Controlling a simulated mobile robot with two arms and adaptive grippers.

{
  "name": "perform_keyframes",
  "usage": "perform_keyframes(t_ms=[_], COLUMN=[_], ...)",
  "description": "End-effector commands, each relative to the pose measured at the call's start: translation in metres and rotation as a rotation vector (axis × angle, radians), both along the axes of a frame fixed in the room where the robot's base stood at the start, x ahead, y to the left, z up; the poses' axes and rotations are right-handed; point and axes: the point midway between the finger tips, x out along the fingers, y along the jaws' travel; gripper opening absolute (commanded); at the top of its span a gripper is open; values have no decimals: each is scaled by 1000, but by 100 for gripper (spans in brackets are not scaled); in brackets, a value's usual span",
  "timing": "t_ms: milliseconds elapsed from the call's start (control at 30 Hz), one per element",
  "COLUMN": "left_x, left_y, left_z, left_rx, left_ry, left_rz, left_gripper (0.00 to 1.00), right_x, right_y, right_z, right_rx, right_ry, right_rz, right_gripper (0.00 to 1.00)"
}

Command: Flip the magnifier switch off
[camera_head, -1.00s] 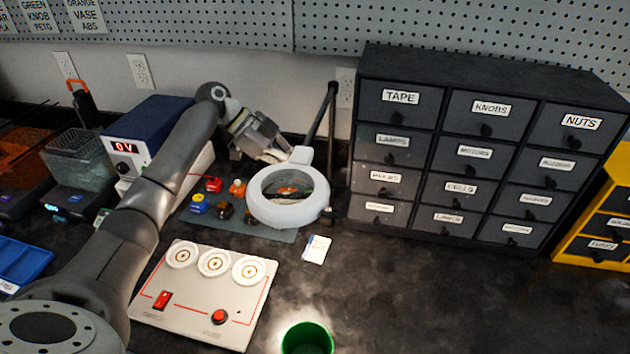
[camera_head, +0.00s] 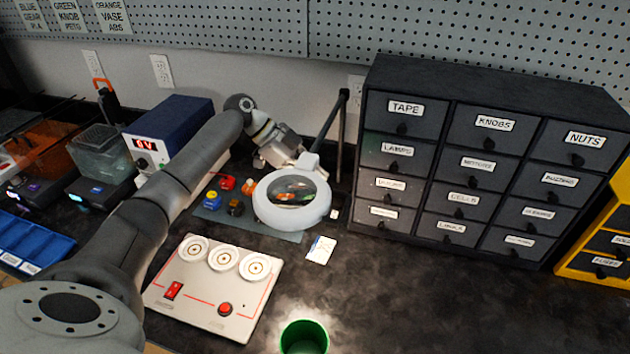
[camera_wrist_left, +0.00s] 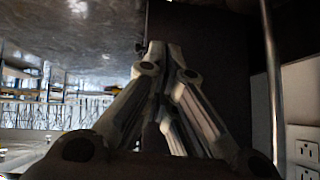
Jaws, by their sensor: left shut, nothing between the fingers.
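The magnifier (camera_head: 264,213) is a white ring lamp with a round lens, held over a grey mat by a white bracket (camera_head: 308,160) on a dark jointed arm (camera_head: 335,112). My left gripper (camera_head: 296,159) is behind the ring, just left of the bracket; whether it touches the bracket I cannot tell. In the left wrist view the left gripper (camera_wrist_left: 163,47) has its fingers meeting at the tips, shut with nothing between them. The magnifier's switch is too small or hidden to make out. My right gripper is not in view.
A dark drawer cabinet (camera_head: 480,85) stands close right of the magnifier. A panel with a red switch and button (camera_head: 225,309) lies in front, with a green cup (camera_head: 304,338) beside it. A blue power supply (camera_head: 170,125) stands behind my left arm. The right front bench is clear.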

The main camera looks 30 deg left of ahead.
Motion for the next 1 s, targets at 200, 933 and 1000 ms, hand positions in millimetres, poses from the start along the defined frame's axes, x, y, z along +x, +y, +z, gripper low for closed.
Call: perform_keyframes(t_ms=[200, 933, 1000], left_x=[13, 24, 24], left_y=[-34, -47, -47], left_z=[-39, -91, -91], left_rx=[-1, 1, 1], left_ry=[-1, -1, -1], left_rz=[-4, 0, 0], left_gripper=[0, 0, 0], right_x=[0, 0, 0], right_y=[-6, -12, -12], right_z=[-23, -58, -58], right_rx=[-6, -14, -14], right_ry=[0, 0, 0], right_rz=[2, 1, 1], right_gripper=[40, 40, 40])
